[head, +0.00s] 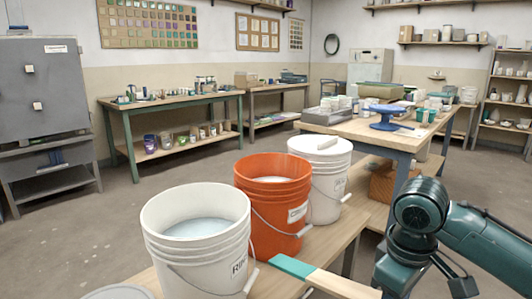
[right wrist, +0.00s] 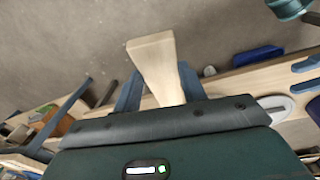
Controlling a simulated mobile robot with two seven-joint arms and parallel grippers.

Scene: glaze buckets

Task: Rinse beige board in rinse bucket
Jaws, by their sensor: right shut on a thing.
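The beige board (head: 340,287) shows at the bottom of the head view, with a teal end (head: 293,267) pointing left. In the right wrist view the beige board (right wrist: 155,62) stands out between the blue fingers of my right gripper (right wrist: 160,88), which is shut on it. The head view does not show the fingers clearly. The rinse bucket (head: 196,255) is white, its label partly cut off, with pale liquid (head: 200,228) inside. The board is to the right of this bucket, outside it. My left gripper is not in view.
An orange bucket (head: 272,190) stands behind the rinse bucket, and a white lidded bucket (head: 330,185) behind that, all on a wooden bench (head: 320,243). A pale round thing (head: 118,292) is cut off at lower left. A worktable (head: 385,133) stands behind at right.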

